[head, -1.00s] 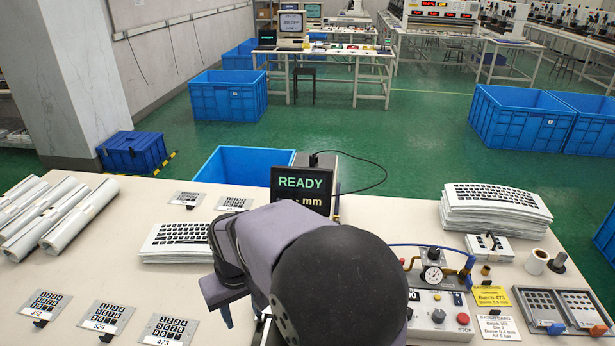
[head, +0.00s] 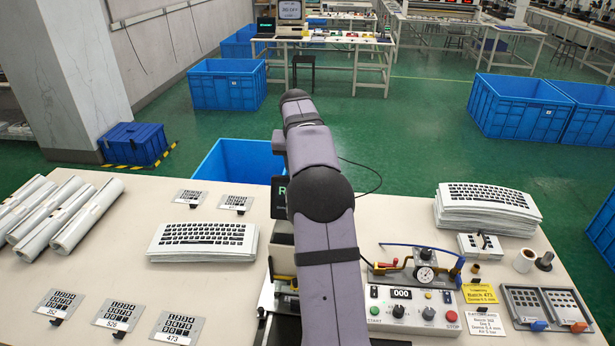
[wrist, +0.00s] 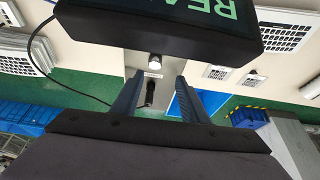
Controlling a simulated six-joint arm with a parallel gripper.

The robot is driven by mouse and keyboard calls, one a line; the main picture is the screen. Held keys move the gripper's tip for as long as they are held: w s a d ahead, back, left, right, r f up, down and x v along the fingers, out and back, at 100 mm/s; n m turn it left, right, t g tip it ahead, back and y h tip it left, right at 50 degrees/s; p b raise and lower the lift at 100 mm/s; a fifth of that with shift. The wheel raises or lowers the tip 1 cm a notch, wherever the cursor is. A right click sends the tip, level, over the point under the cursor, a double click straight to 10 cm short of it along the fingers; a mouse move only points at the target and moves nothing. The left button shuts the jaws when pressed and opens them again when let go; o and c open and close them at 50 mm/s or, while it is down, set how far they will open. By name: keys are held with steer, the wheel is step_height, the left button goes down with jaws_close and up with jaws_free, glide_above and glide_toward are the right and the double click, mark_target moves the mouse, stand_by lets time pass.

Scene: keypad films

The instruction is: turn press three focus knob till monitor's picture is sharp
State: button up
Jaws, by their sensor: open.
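The monitor (head: 277,195) is mostly hidden behind my arm in the head view; only a green letter edge shows. In the wrist view the monitor (wrist: 170,25) appears upside down with green letters. Behind it is a grey housing (wrist: 133,66) with a small pale knob (wrist: 155,62) and a black plug (wrist: 150,93). My gripper (wrist: 158,80) is open and empty. The knob lies between and just beyond its fingertips, and no contact shows. My gripper is hidden in the head view. I cannot tell the picture's sharpness.
A control box (head: 420,310) with dials, a red button and a gauge (head: 425,275) stands right of my arm. Keypad film stacks (head: 203,240) (head: 487,205) lie either side. Film rolls (head: 85,215) lie at the left. A blue crate (head: 235,163) stands beyond the table edge.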

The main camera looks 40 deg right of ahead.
steer(key=shift+s+d+p+x, duration=0.15)
steer(key=shift+p+x, duration=0.35)
steer(key=shift+x, duration=0.75)
steer(key=shift+s+d+p+x, duration=0.15)
steer(key=shift+p+x, duration=0.3)
steer(key=shift+x, duration=0.8)
steer(key=shift+s+d+p+x, duration=0.1)
steer(key=shift+p+x, duration=0.4)
steer(key=shift+x, duration=0.7)
steer(key=shift+m, duration=0.3)
jaws_close()
